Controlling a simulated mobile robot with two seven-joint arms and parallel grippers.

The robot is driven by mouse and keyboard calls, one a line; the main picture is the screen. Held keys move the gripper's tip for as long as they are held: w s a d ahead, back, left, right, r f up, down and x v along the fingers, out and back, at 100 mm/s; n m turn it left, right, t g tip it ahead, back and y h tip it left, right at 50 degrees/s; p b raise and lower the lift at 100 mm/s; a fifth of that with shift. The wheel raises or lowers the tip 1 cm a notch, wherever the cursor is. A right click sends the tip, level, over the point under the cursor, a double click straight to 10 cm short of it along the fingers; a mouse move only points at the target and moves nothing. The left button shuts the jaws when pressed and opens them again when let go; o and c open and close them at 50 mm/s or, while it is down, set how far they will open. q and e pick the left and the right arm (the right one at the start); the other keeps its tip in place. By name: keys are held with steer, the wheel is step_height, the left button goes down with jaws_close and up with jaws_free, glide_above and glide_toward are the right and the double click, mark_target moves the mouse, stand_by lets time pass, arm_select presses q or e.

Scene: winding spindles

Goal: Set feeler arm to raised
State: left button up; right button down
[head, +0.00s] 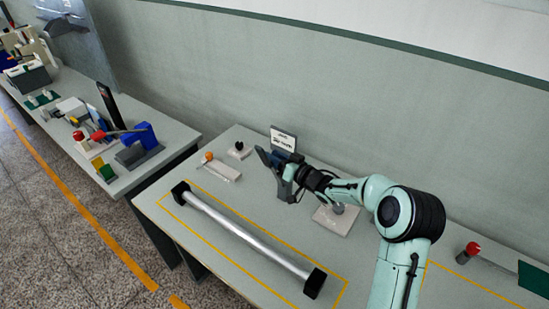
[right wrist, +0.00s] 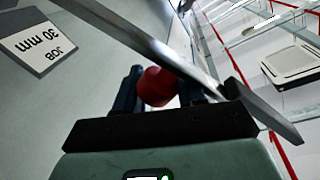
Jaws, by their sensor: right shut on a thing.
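My right gripper (head: 282,172) is beside the small sign on the near table. In the right wrist view its fingers (right wrist: 157,92) are shut on a round red knob (right wrist: 155,87). A flat grey metal bar (right wrist: 150,45), which looks like the feeler arm, runs slantwise across that view, passing close to the knob. How the knob joins the bar is hidden. In the head view the gripper and wrist cover the knob, and I cannot clearly tell the bar's angle there. My left gripper is not in view.
A silver roller (head: 240,232) with black end blocks lies inside a yellow outline in front. The job sign (head: 284,139) stands behind the gripper and reads 30 mm in the wrist view (right wrist: 38,43).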

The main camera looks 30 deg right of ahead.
steer(key=shift+s+d+f, duration=0.15)
steer(key=shift+d+f, duration=0.35)
steer(key=shift+f, duration=0.25)
steer(key=c, duration=1)
jaws_free()
steer(key=shift+c, duration=0.2)
steer(key=shift+o, duration=1.3)
steer(key=shift+d, duration=0.15)
steer(key=shift+r+h, duration=0.15)
steer(key=shift+h, duration=0.25)
